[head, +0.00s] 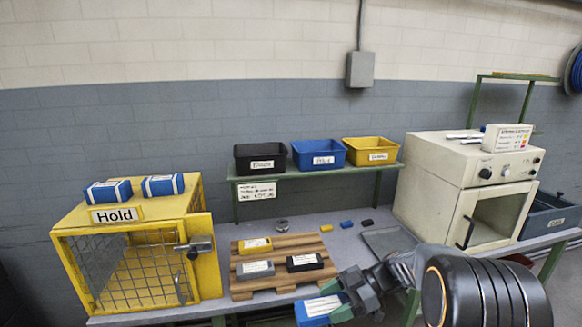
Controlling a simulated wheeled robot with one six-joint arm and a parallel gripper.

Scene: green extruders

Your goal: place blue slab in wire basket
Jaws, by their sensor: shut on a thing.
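My gripper (336,299) is at the lower middle of the head view, in front of the wooden pallet. It is shut on a blue slab (314,310) with a white label. The slab is partly hidden by the fingers, and its lower end is close to the picture's bottom edge. I cannot make out an open wire basket in this view. A yellow cage (70,225) marked "Hold" stands at the left, with a wire mesh door on its front. Two other blue and white slabs (108,191) (163,185) lie on top of the cage.
The wooden pallet (283,246) holds a yellow, a grey and a black slab. A shelf (386,166) behind carries a black, a blue and a yellow bin. A cream oven (450,185) stands at the right. Small blue and black pieces lie on the grey table (313,222).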

